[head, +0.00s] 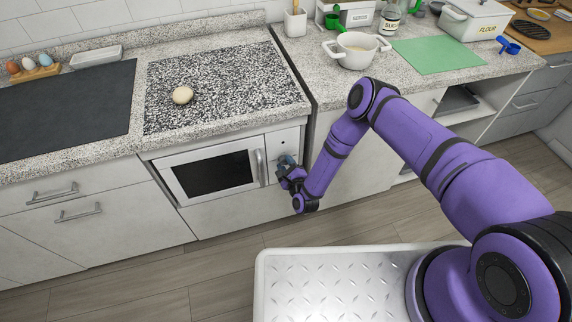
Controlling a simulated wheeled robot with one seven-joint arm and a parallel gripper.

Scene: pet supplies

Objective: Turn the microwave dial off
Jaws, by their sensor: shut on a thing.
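The microwave (213,170) is built into the white cabinet front below the counter, with a dark window, a white frame and a vertical handle (260,168) on its right. Its control panel (283,139) is a narrow white strip to the right of the handle. My gripper (285,162) is at the lower part of this panel, small in the view, and appears closed on the dial there. The dial itself is hidden behind my gripper, so its setting cannot be read.
A speckled board (225,85) with a round pale object (182,95) lies on the counter above the microwave. A white pot (356,50) and a green mat (438,55) are to the right. The floor (225,262) before the cabinets is clear.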

